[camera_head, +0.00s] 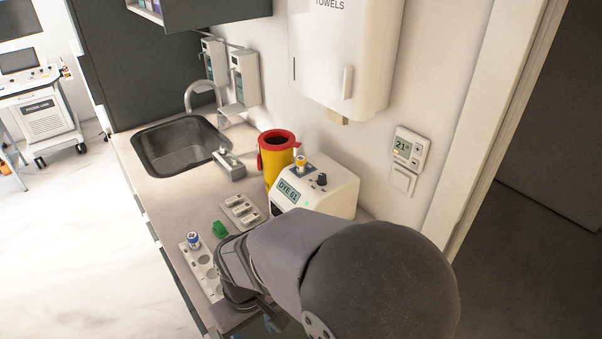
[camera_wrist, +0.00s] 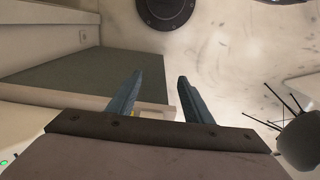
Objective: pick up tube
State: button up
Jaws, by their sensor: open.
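A tube with a blue cap (camera_head: 193,240) stands in a hole of the white rack (camera_head: 204,272) on the counter's front-left edge. A yellow-capped piece (camera_head: 301,163), perhaps another tube, stands on top of the white device (camera_head: 325,193). My gripper (camera_wrist: 158,75) is open in the wrist view, with nothing held between its two blue-grey fingers. A pale edge and a small yellow patch show behind the fingers. In the head view my wrist is right of the white rack, low over the counter edge, and hides the fingertips mostly.
A green item (camera_head: 219,229) and a grey holder (camera_head: 240,211) lie near my wrist. Behind are a red-and-yellow bin (camera_head: 276,157), another grey holder (camera_head: 229,166) and a sink (camera_head: 181,147). The wall bounds the counter's right side; open floor (camera_head: 85,240) lies left.

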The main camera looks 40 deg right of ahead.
jog(key=w+d+r+m+t, duration=0.1)
jog(key=w+d+r, duration=0.15)
jog(key=w, duration=0.35)
jog(key=w+d+r+m, duration=0.1)
jog(key=w+d+r, duration=0.15)
jog(key=w, duration=0.35)
notch_tip(320, 180, up, 12)
jog(key=f+m+t+h, duration=0.1)
jog(key=m+t+h, duration=0.15)
jog(key=m, duration=0.25)
send_over(301, 158)
jog(key=s, duration=0.2)
jog(key=shift+a+p+x, duration=0.25)
jog(key=shift+p+x, duration=0.4)
jog(key=shift+x, duration=0.45)
jog(key=shift+a+p+x, duration=0.2)
jog(key=shift+p+x, duration=0.4)
jog(key=shift+x, duration=0.5)
jog(key=shift+a+p+x, duration=0.25)
jog(key=shift+p+x, duration=0.4)
jog(key=shift+x, duration=0.45)
jog(key=shift+w+f, duration=0.1)
jog(key=shift+f, duration=0.1)
jog(key=shift+c, duration=0.3)
grip_shut()
jog(key=shift+r, duration=0.15)
